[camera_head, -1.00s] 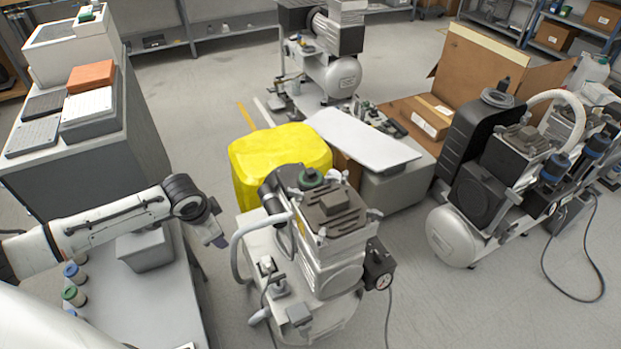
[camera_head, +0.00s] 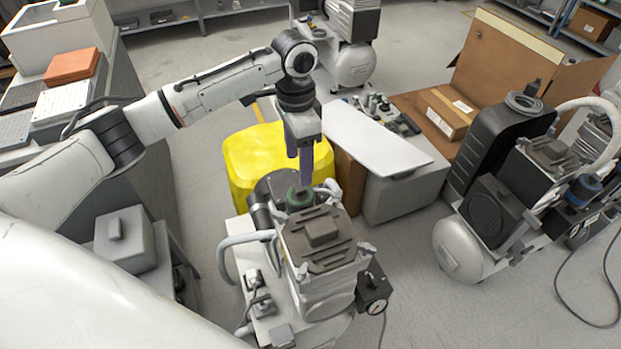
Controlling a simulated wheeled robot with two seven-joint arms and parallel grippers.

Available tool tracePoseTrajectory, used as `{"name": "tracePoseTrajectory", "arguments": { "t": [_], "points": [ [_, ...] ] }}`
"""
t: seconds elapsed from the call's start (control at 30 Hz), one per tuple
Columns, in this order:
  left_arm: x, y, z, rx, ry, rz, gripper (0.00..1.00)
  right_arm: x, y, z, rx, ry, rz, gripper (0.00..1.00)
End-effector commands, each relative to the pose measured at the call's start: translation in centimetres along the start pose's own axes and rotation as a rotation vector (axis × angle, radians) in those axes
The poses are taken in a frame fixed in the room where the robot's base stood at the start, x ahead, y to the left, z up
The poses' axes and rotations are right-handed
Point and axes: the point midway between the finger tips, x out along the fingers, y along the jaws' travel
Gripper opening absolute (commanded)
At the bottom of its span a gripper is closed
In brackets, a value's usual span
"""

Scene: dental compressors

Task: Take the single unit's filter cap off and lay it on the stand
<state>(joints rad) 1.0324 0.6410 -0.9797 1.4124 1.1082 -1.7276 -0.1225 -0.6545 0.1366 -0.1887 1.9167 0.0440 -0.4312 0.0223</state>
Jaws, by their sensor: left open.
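The single compressor unit (camera_head: 320,240) stands on the floor in the middle, with a ribbed dark top. Its filter cap (camera_head: 300,197), a green ring with a dark centre, sits on the filter housing at the unit's back left. My left gripper (camera_head: 303,172) is open and points down just above the cap. The fingers overlap the cap's back edge in the picture, and I cannot tell whether they touch it. Nothing shows between them. A white flat top (camera_head: 375,140) on a grey box lies behind the unit; I cannot tell whether it is the stand. My right gripper is out of view.
A yellow-covered bin (camera_head: 240,165) stands close behind the unit. A twin compressor (camera_head: 500,210) and an open cardboard box (camera_head: 500,65) are at the right. A grey lidded block (camera_head: 125,240) sits on the low table at left. Floor is clear between the two compressors.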

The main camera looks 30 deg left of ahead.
Motion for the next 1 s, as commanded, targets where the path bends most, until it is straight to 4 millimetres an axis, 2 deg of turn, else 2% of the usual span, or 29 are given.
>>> {"name": "tracePoseTrajectory", "arguments": {
  "t": [0.1, 0.3, 0.43, 0.7, 1.0],
  "points": [
    [2.1, 0.1, 0.1, 0.000, -0.005, 0.002, 0.58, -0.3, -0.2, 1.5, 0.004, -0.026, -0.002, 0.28],
    [4.3, 0.0, 0.1, 0.000, -0.002, 0.001, 0.58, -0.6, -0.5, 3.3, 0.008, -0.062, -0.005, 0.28],
    [5.3, 0.0, 0.0, -0.001, -0.002, 0.001, 0.58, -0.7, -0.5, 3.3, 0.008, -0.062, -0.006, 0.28],
    [9.2, 0.1, -0.1, 0.000, -0.002, 0.000, 0.58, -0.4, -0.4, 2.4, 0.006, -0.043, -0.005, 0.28],
    [9.8, 0.0, -0.1, 0.000, 0.000, -0.001, 0.58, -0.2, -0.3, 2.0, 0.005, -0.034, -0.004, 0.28]
  ]
}}
